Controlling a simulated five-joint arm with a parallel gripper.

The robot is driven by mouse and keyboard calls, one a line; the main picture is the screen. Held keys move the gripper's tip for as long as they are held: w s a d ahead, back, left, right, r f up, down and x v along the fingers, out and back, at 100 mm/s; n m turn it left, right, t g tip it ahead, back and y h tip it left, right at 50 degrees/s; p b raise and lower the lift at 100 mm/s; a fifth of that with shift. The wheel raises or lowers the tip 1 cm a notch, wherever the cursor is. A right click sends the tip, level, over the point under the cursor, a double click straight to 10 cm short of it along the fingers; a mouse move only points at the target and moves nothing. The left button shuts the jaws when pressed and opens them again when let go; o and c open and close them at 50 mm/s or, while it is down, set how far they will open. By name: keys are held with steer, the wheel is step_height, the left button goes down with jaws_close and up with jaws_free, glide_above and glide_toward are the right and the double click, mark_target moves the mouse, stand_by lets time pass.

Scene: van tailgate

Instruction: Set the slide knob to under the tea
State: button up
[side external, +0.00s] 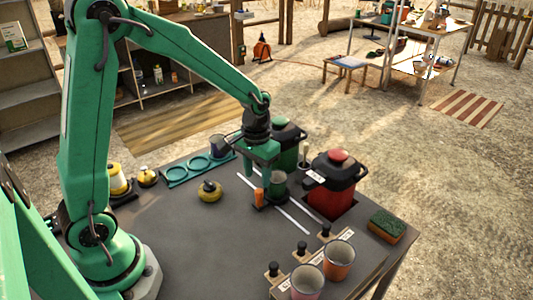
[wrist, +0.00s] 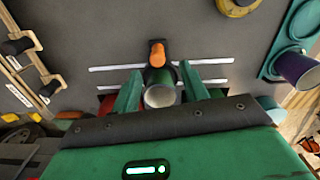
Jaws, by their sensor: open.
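The slide is a dark carriage on two pale rails (side external: 291,220), which also show in the wrist view (wrist: 210,62). Its upright orange knob (side external: 259,196) shows in the wrist view (wrist: 157,52) too. A green cup (side external: 278,184) with a pale inside stands on the carriage beside the knob. My gripper (wrist: 161,88) is open, its two green fingers apart on either side of the cup in the wrist view; contact cannot be told. A red urn (side external: 330,190) with a white label and a green urn (side external: 288,145) stand behind the rails.
Black knobs on labelled wooden plates (side external: 301,249) and two cups (side external: 338,260) stand at the front edge. A sponge (side external: 387,227) lies at the right. The table's middle is clear.

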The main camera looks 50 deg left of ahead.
mark_target(259, 191)
steer(key=shift+d+f, duration=0.2)
steer(key=shift+f, duration=3.65)
jaws_close()
